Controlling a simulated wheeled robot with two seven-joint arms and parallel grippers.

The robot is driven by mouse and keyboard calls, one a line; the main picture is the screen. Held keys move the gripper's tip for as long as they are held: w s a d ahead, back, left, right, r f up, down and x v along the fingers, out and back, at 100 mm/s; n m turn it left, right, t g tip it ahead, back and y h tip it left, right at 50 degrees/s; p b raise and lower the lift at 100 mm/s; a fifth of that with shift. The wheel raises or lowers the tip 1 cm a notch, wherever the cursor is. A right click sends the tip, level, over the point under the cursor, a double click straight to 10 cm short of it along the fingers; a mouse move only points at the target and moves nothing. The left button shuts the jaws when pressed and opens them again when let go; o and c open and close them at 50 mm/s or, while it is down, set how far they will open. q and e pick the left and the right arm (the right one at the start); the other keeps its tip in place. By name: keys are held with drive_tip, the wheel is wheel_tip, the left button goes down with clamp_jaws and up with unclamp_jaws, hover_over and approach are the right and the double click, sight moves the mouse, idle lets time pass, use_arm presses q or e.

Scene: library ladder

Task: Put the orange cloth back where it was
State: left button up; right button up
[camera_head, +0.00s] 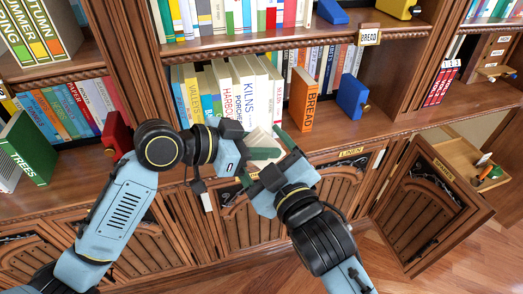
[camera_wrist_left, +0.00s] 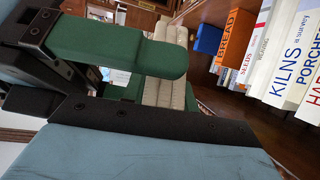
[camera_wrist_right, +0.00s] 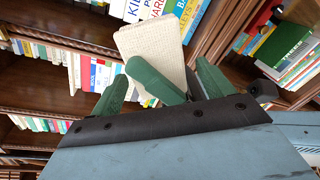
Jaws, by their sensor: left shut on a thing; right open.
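I see no clearly orange cloth. A cream, folded, textured cloth (camera_head: 262,138) is in front of the middle bookshelf; it also shows in the left wrist view (camera_wrist_left: 165,75) and the right wrist view (camera_wrist_right: 155,42). My left gripper (camera_head: 262,154) is shut on this cream cloth with its green fingers. My right gripper (camera_head: 272,160) is open close by, its green fingers (camera_wrist_right: 162,90) apart on either side of a left finger. I cannot tell whether it touches the cloth. The grippers hide part of the cloth and the cabinet front behind.
A ledge labelled LINEN (camera_head: 351,152) runs behind my grippers. An orange BREAD book (camera_head: 303,100) and a blue block (camera_head: 351,97) stand on the shelf. A cabinet door (camera_head: 430,205) hangs open at the right, near a pulled-out wooden drawer (camera_head: 462,160) with small orange and green things.

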drive_tip(key=shift+w+a, duration=0.15)
drive_tip(key=shift+w, duration=0.05)
drive_tip(key=c, duration=0.9)
use_arm(q)
drive_tip(key=o, duration=1)
use_arm(e)
drive_tip(key=shift+c, duration=1.1)
